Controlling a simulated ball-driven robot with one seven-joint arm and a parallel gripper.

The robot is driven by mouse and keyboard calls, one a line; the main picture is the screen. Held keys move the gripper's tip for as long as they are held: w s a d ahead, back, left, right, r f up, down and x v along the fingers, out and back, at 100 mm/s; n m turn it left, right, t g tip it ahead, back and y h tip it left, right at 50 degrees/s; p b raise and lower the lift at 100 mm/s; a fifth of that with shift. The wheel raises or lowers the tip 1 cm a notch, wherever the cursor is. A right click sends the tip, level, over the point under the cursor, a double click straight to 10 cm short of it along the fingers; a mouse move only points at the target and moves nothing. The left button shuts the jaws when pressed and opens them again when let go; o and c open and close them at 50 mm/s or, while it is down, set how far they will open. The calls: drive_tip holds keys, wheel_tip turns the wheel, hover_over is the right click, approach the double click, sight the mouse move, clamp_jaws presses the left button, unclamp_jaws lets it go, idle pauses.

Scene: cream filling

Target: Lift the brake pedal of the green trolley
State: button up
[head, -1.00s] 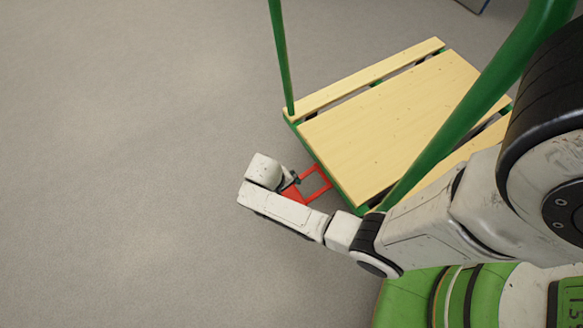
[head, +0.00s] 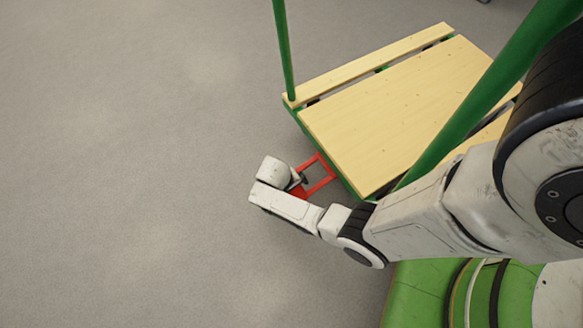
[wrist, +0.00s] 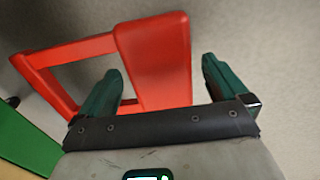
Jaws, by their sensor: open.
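The green trolley (head: 385,115) has pale wooden deck boards and stands at the upper right in the head view. Its red brake pedal (head: 321,182) is an open frame with a plate, jutting from the near left edge of the deck. My gripper (head: 303,180) is at the pedal's outer end, mostly hidden there by my wrist. In the wrist view, the red pedal plate (wrist: 155,62) shows between the two dark green fingers of my open gripper (wrist: 160,82). A gap shows between plate and right finger; contact on the left cannot be told.
A green upright post (head: 284,50) rises at the deck's left corner. A thick green bar (head: 480,100) slants up at the right, close to my arm. Grey floor (head: 130,170) lies clear to the left.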

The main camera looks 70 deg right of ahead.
drive_tip(key=shift+f, duration=0.1)
drive_tip(key=c, duration=1.5)
